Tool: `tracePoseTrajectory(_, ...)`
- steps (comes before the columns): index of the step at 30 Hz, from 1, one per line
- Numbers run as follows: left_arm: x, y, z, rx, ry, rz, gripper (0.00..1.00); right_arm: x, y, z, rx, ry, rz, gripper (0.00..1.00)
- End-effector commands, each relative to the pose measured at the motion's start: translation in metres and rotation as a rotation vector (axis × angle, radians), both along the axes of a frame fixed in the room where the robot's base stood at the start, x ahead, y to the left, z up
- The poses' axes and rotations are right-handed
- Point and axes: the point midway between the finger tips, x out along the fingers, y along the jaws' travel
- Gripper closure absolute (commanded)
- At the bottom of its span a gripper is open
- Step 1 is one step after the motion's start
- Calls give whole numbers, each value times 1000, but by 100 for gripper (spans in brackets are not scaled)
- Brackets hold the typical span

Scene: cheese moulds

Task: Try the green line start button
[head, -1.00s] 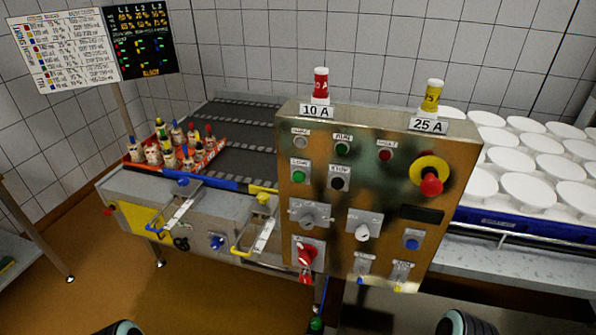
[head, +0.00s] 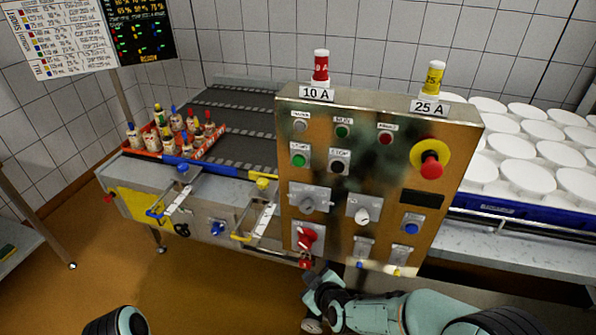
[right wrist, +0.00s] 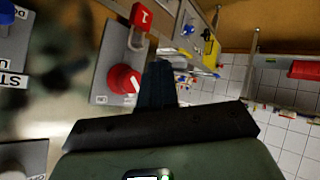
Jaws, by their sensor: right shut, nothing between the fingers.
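The green start button (head: 298,160) is on the left side of the brown control panel (head: 375,190), under a small label, left of the black stop button (head: 338,167). A green lamp (head: 343,131) sits above them. My right gripper (head: 317,282) is low in front of the panel's bottom edge, below the button and apart from it. In the right wrist view its fingers (right wrist: 160,84) are together and empty, beside a red rotary switch (right wrist: 124,80). The green button does not show in that view. Only part of my left arm shows; its gripper is out of view.
A red emergency stop on yellow (head: 431,164) juts out at the panel's right. A red padlock (head: 305,263) hangs under the red switch. Two fuses (head: 321,66) stand on top. A conveyor with a bottle crate (head: 195,151) is left; white moulds (head: 527,175) are right.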

Motion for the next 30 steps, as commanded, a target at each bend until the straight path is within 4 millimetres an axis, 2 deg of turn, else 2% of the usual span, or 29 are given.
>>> tracePoseTrajectory(1, 0, 0, -1, 0, 0, 0, 57, 8, 13, 37, -9, -91, 44, 100)
tracePoseTrajectory(6, -1, 0, -2, 0, 1, 0, 57, 18, 42, 148, -56, -357, 158, 100)
tracePoseTrajectory(9, -1, 0, -3, 1, 1, 0, 57, 15, 51, 202, -75, -485, 199, 100)
tracePoseTrajectory(12, -2, 0, -3, 0, 2, 0, 57, 9, 56, 242, -87, -580, 225, 100)
tracePoseTrajectory(15, -2, 0, -3, 0, 2, 0, 57, 6, 57, 267, -96, -639, 237, 100)
tracePoseTrajectory(18, -2, 0, -3, 0, 2, 0, 57, 3, 58, 278, -99, -666, 242, 100)
tracePoseTrajectory(30, -3, 0, -5, 0, 3, 0, 57, 4, 57, 279, -101, -671, 244, 100)
